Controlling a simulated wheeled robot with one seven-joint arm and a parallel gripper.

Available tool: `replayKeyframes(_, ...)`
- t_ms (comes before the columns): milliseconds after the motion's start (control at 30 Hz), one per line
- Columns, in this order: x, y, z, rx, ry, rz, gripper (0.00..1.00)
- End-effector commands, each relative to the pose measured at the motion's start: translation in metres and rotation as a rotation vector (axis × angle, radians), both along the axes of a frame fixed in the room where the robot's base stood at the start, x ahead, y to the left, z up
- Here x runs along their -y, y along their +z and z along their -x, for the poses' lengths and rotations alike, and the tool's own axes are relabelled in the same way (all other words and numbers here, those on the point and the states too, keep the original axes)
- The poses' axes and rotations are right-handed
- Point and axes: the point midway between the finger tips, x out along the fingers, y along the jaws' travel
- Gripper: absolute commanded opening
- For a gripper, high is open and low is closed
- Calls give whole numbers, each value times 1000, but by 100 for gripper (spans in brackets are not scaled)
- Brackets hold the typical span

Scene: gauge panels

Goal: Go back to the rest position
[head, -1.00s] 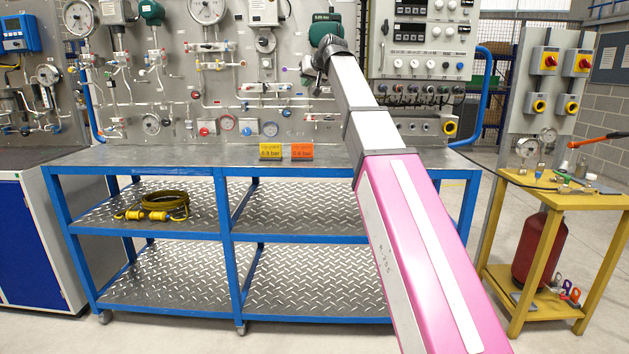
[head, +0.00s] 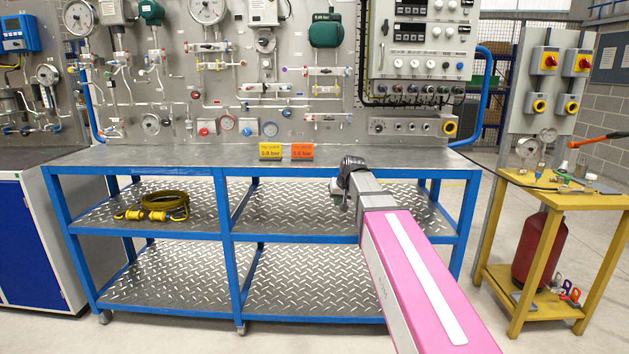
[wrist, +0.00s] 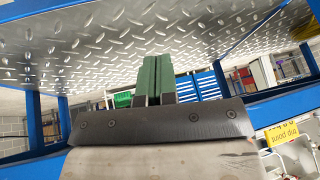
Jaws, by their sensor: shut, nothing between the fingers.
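My arm reaches from the lower right of the head view to the front of the blue bench (head: 230,205). Its dark end sits just in front of the bench top's front edge, right of the middle. In the wrist view my gripper (wrist: 156,80) shows two green fingers pressed together with nothing between them. The gripper is shut. In the head view the fingers are mostly hidden by the wrist.
Gauge panels (head: 180,100) stand behind the bench. Yellow and orange labels (head: 270,152) stand on its top. A yellow table (head: 570,197) and red cylinder (head: 538,250) stand right. The floor in front is clear.

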Motion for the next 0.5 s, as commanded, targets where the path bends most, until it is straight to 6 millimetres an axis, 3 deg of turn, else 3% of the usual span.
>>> replayKeyframes(33,8,-24,16,-30,-10,12,0)
replayKeyframes(200,30,-90,55,-122,-42,51,0)
replayKeyframes(500,67,-190,139,-283,-90,119,0)
